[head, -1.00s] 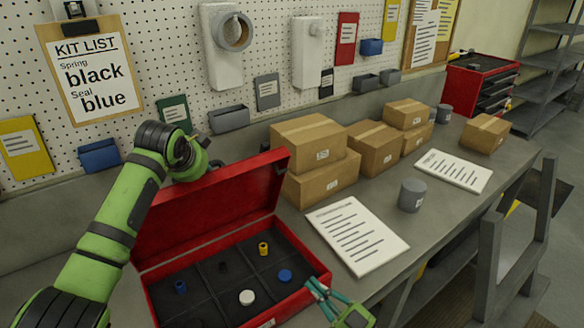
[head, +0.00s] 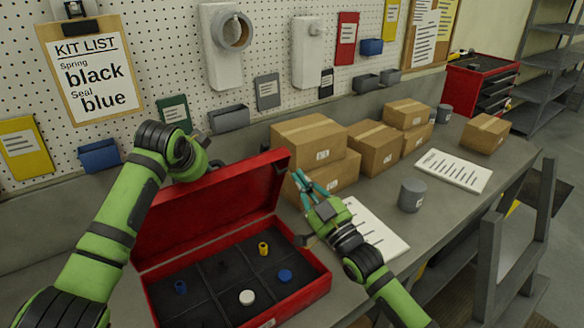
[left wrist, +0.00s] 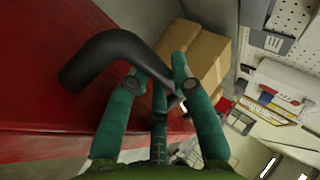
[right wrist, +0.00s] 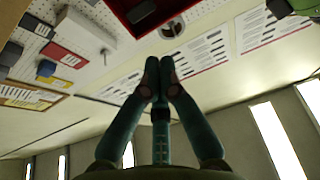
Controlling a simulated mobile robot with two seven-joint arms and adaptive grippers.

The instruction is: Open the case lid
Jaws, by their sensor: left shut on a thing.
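The red case (head: 290,307) stands on the grey bench with its lid (head: 220,205) up, leaning slightly back. The black lid handle (left wrist: 105,50) shows in the left wrist view, against the lid's red outer face. My left gripper (left wrist: 158,77) is shut on this handle; in the head view it is mostly hidden behind the lid. My right gripper (head: 307,182) is shut and empty, in the air at the lid's right edge; its fingertips (right wrist: 159,68) meet in the right wrist view. I cannot tell whether it touches the lid.
Cardboard boxes (head: 380,150) stand right of the lid. Papers (head: 455,170) and a grey pot (head: 412,195) lie farther right.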

